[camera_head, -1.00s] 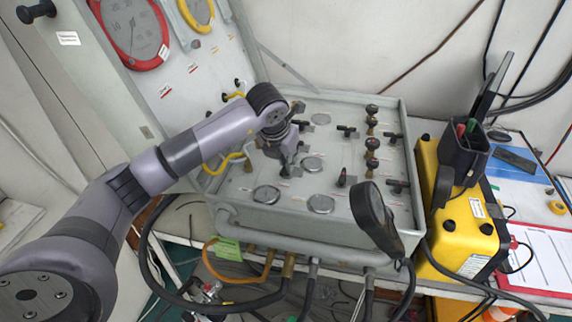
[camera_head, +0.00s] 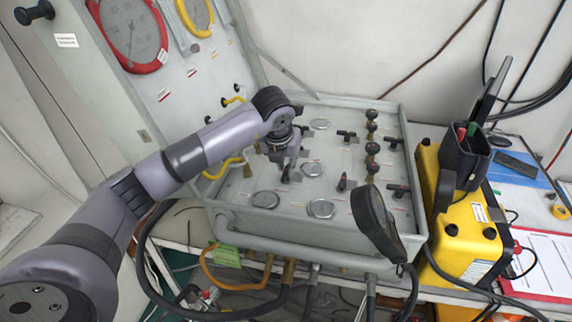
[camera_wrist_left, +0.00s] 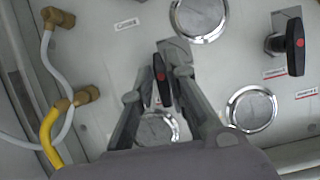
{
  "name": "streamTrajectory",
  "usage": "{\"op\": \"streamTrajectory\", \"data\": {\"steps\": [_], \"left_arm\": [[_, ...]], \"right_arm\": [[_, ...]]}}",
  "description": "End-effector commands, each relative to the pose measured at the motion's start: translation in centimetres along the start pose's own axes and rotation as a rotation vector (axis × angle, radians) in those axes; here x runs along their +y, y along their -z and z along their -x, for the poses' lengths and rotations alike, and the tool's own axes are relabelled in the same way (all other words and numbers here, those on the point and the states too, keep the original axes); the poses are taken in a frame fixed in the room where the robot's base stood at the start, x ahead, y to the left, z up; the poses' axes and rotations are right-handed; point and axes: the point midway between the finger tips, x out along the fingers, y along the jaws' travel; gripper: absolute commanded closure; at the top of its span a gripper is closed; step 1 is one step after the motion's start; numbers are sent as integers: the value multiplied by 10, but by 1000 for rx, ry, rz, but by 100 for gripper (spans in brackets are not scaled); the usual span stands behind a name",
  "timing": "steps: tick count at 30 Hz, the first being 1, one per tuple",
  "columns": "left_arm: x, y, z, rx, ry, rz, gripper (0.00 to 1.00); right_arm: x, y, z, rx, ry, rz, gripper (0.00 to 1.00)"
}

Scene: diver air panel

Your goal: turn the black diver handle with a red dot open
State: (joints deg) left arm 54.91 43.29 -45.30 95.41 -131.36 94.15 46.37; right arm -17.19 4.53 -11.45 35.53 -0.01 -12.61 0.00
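The black diver handle with a red dot (camera_wrist_left: 161,80) stands upright on the grey panel, between the fingers of my left gripper (camera_wrist_left: 163,78) in the left wrist view. The fingers straddle it, one on each side, and a gap shows on the right side. In the head view my left gripper (camera_head: 288,168) is low over the panel's left-middle part and partly hides this handle. A second black handle with a red dot (camera_wrist_left: 295,46) sits to the right in the wrist view, clear of the gripper. My right gripper is not seen.
Round metal gauges (camera_head: 266,199) and several other black handles (camera_head: 346,134) surround the gripper on the panel box (camera_head: 345,235). A black oval piece (camera_head: 373,215) rises at the box's front right. A yellow case (camera_head: 455,235) stands to the right.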

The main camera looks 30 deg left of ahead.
Motion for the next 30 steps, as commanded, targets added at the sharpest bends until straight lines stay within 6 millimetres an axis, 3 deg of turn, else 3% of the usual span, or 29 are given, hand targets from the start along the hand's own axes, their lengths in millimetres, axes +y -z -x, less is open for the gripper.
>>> {"op": "streamTrajectory", "data": {"steps": [6,17,20,30], "left_arm": [[0,0,0,1,0,-1,69],[0,0,4,0,1,-1,69],[-1,0,16,-2,3,-1,69],[0,-1,87,-3,2,-2,69]], "right_arm": [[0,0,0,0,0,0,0],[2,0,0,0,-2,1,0],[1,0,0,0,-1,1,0],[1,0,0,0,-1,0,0]]}}
